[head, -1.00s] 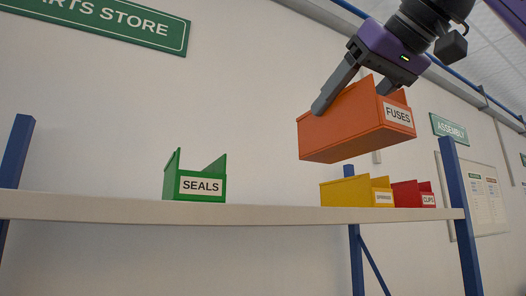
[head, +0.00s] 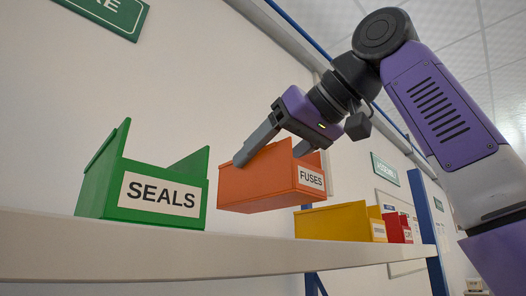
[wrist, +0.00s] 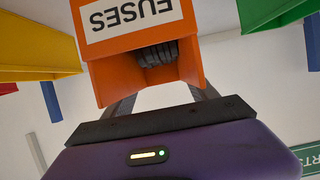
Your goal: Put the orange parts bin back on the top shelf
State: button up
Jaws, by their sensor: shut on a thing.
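The orange parts bin (head: 258,182), labelled FUSES, is held in the air by my gripper (head: 270,150). The gripper is shut on the bin's upper part, one finger showing along its left side. In the head view the bin is between the green bin and the yellow bin, its bottom near the level of the shelf top. Whether it touches the shelf (head: 180,255) is hard to tell, as the shelf is seen from below. The wrist view shows the orange bin (wrist: 137,75) upside down in the picture, with my gripper (wrist: 160,105) at its end.
A green SEALS bin (head: 150,195) stands on the shelf to the left. A yellow bin (head: 335,222) and a red bin (head: 397,228) stand to the right. Blue shelf posts (head: 427,230) rise at the right. A gap of shelf lies between green and yellow.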

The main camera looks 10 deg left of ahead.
aim_at(303, 165)
jog(key=shift+f, duration=2.3)
jog(key=shift+f+b, duration=0.4)
jog(key=shift+f, duration=0.2)
jog(key=o, duration=1.6)
jog(key=shift+c, duration=0.2)
jog(key=shift+d, duration=0.1)
jog(key=shift+b+v, duration=1.15)
jog(key=shift+v, duration=2.75)
